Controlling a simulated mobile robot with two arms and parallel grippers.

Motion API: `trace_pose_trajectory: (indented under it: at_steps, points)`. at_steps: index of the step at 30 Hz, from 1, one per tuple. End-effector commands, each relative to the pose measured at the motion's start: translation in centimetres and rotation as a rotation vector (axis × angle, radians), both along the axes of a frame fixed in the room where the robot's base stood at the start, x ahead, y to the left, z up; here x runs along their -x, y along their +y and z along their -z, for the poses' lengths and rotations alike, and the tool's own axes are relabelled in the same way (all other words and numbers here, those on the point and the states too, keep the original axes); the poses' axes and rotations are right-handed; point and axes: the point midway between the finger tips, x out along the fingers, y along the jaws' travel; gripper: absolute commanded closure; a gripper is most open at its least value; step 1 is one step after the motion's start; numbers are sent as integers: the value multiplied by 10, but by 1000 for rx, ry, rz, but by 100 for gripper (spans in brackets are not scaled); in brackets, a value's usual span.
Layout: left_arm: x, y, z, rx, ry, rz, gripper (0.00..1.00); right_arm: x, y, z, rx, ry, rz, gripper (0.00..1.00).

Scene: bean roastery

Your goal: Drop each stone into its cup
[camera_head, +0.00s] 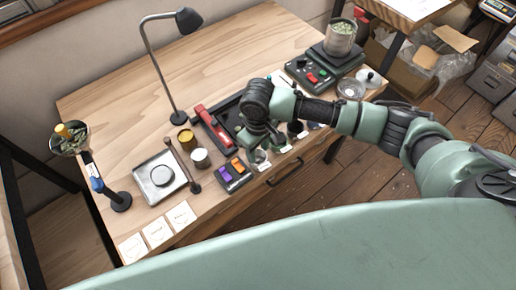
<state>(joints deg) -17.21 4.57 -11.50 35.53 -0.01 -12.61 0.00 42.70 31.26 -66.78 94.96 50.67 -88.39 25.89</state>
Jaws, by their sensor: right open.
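My right gripper (258,142) is open, pointing down over the front middle of the desk, just above a small clear cup (261,157). My own forearm and wrist hide part of the black tray (227,121) behind it. To the left stand an ochre cup (184,136) and a white cup (201,158). A dark cup (296,128) is partly hidden right of the gripper. A small dark tray (236,184) holds purple and orange pieces. I cannot make out any stone for certain. My left gripper is not in view.
A black desk lamp (177,118) stands behind the cups. A square metal plate (160,177) and white cards (158,232) lie at the left. The desk's back left is clear.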

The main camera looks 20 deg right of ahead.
Motion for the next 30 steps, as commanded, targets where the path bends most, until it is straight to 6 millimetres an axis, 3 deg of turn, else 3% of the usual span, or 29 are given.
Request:
trace_pose_trajectory:
  at_steps: [5, 12, 18, 30]
  points:
    - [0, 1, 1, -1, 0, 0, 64, -1, 0, -12, -2, -2, -1, 57]
    - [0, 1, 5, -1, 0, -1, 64, -1, 0, -53, -1, -4, 0, 57]
    - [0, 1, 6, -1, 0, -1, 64, 0, 0, -75, 0, -1, 0, 57]
    - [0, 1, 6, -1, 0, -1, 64, 0, 0, -78, 0, 0, 0, 57]
